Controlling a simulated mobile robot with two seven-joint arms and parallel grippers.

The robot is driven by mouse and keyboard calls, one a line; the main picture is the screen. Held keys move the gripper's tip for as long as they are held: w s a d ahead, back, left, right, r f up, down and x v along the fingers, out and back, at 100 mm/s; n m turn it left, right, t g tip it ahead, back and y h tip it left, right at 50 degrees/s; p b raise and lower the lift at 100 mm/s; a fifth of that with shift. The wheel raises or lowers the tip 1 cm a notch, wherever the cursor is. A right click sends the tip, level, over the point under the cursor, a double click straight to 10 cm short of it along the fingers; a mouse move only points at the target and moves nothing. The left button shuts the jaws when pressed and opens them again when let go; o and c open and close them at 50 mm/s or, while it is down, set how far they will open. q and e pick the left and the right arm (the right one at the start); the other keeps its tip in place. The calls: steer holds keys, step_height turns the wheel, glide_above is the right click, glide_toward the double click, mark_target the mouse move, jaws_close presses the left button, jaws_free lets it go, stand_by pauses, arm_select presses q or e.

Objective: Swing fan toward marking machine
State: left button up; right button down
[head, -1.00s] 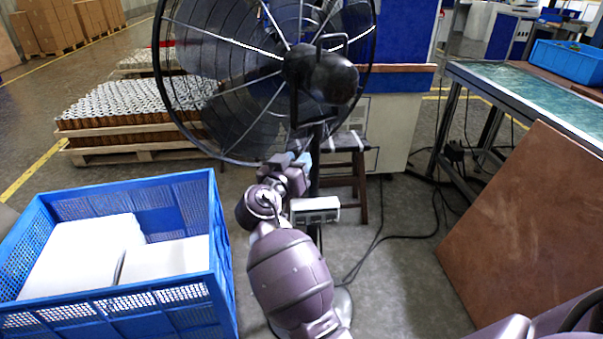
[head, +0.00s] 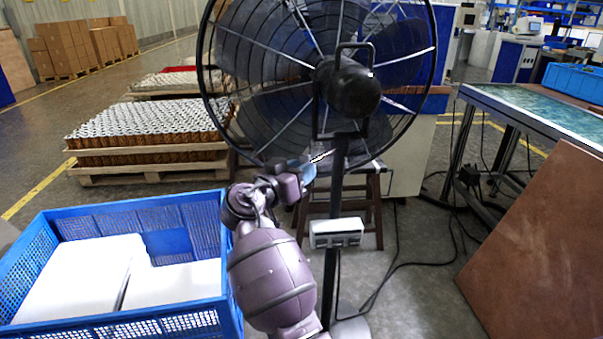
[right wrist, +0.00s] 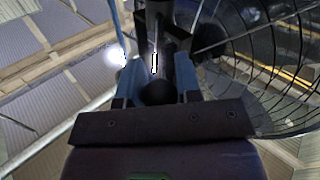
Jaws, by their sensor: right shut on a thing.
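A large black pedestal fan (head: 352,90) stands in the middle of the head view, its motor side toward me and its round wire cage beyond. Its dark pole (head: 334,200) carries a white control box (head: 336,232). My right gripper (head: 308,172) is just left of the pole, below the motor. In the right wrist view its blue fingers (right wrist: 157,80) are shut around a dark bar of the fan (right wrist: 158,50) with a round black end. The cage also shows at the right there. I cannot tell which machine is the marking machine. My left gripper is out of view.
A blue crate (head: 232,290) with white blocks stands at the left front. A wooden stool (head: 376,215) is behind the pole. A green-topped table (head: 540,105) and a leaning brown board (head: 535,240) are at the right. Cables (head: 400,265) lie on the floor. Loaded pallets (head: 150,175) stand behind.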

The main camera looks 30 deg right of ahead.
steer(key=shift+r, duration=0.1)
steer(key=c, duration=1.1)
jaws_free()
steer(key=shift+o, duration=1.4)
steer(key=v, duration=0.7)
steer(key=shift+a, duration=0.2)
